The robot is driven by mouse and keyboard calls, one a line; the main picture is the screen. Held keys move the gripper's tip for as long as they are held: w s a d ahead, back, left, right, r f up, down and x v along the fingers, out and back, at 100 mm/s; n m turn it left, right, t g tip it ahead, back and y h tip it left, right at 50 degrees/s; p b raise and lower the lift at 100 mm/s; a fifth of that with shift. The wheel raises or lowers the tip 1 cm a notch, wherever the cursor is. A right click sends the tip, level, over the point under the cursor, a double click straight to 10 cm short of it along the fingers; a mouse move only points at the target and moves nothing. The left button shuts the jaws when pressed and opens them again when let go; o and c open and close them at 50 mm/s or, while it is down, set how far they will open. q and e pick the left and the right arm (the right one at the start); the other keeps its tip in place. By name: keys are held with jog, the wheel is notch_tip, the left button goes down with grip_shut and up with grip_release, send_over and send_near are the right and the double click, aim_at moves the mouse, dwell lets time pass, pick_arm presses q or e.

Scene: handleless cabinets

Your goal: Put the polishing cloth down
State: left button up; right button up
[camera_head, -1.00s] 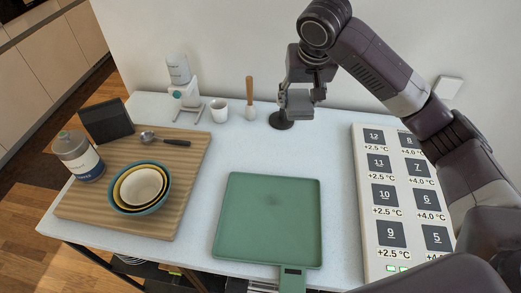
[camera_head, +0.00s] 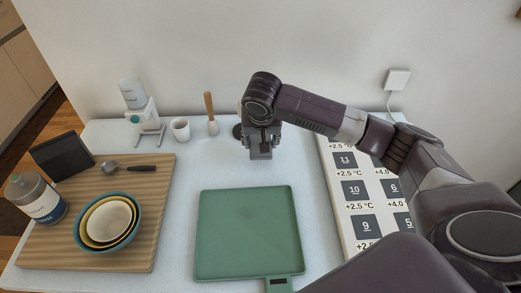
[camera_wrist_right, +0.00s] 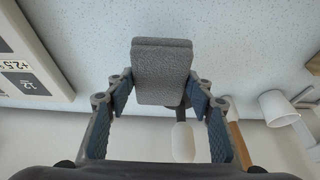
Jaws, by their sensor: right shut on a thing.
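The polishing cloth looks like a grey folded pad (camera_wrist_right: 163,70), seen in the right wrist view between the two finger pads of my right gripper (camera_wrist_right: 163,100). In the head view my right gripper (camera_head: 261,143) points down over the back middle of the white table, with the grey cloth (camera_head: 260,154) low between its fingers. The gripper is shut on the cloth. I cannot tell whether the cloth touches the table top. My left gripper is not in view.
A green tray (camera_head: 247,235) lies in front of the gripper. A wooden-handled tool (camera_head: 210,112), a white cup (camera_head: 181,130) and a dark round base (camera_head: 237,131) are to the left. A wooden board (camera_head: 140,255) holds nested bowls (camera_head: 108,222).

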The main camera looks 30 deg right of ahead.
jog(key=shift+f+p, duration=0.3)
jog(key=shift+f, duration=1.95)
jog(key=o, duration=1)
jog(key=shift+f, duration=0.1)
jog(key=shift+r, duration=0.3)
jog(key=b+v, duration=0.1)
jog(key=v, duration=1)
jog(key=shift+s+r, duration=0.15)
jog(key=shift+r, duration=0.2)
